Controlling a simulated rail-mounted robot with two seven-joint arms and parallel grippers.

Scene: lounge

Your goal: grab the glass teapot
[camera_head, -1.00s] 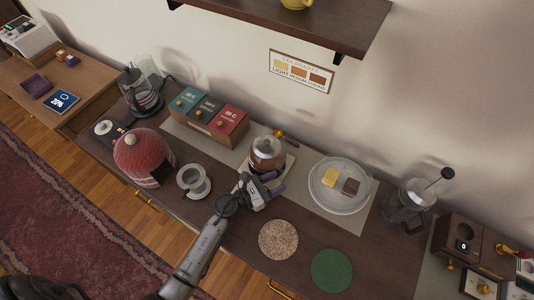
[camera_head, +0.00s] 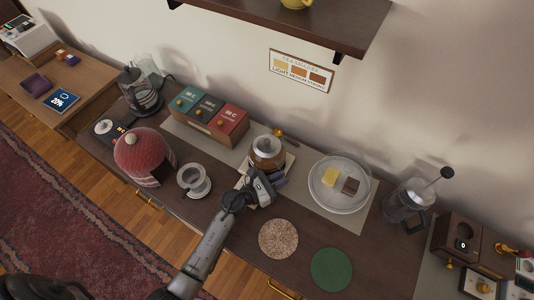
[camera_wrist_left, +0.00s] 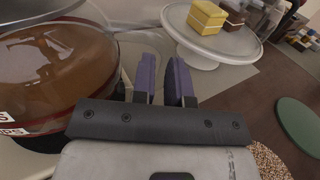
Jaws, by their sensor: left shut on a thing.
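The glass teapot (camera_head: 267,153), round and holding amber liquid, stands on a pale square base near the middle of the counter. It fills the left side of the left wrist view (camera_wrist_left: 55,75). My left gripper (camera_head: 276,179) is at the teapot's front right side. Its purple fingers (camera_wrist_left: 165,78) are close together beside the glass body, shut on the teapot, apparently at its handle. The handle itself is hard to make out between them. My right gripper is not in view.
A glass plate with yellow and brown cakes (camera_head: 341,202) stands to the right, and a white cup on a saucer (camera_head: 193,183) to the left. Behind are tea boxes (camera_head: 208,116). In front lie a speckled coaster (camera_head: 278,239) and a green coaster (camera_head: 331,269). A shelf (camera_head: 345,22) hangs above.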

